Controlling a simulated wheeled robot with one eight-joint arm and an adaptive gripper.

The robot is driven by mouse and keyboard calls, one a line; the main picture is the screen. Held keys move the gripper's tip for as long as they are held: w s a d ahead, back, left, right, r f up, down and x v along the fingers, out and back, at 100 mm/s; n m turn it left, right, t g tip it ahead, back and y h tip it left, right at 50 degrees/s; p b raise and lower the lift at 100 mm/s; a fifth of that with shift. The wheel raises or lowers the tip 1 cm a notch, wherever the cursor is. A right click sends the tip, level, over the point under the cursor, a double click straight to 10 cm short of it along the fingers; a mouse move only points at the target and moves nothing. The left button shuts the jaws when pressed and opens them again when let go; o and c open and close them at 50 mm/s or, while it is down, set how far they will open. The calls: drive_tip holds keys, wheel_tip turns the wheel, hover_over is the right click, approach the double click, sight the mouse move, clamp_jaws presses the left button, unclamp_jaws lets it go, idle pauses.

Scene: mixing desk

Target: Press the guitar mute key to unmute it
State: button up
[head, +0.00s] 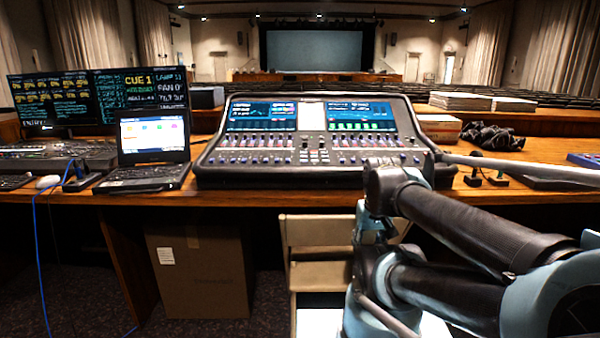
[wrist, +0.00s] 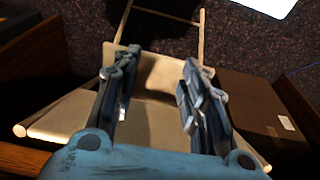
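The mixing console (head: 312,176) stands on the wooden desk in the middle of the head view, with lit screens above rows of small keys and faders. The guitar mute key cannot be singled out at this size. My gripper (wrist: 160,65) is open in the wrist view, its two dark fingers apart with nothing between them. It points down over a beige chair and the dark carpet. The console does not show clearly in the wrist view. In the head view my arm comes in from the right, in front of the console's right end; the fingertips cannot be made out there.
The desk's front edge (head: 250,198) runs below the console. A laptop (head: 152,150) and monitors (head: 97,98) are on the left. A dark cloth (head: 492,137) and thin gooseneck lie right.

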clamp_jaws()
drive_tip(key=shift+w+f, duration=0.2)
drive_tip(key=shift+w, duration=0.3)
idle(0.7)
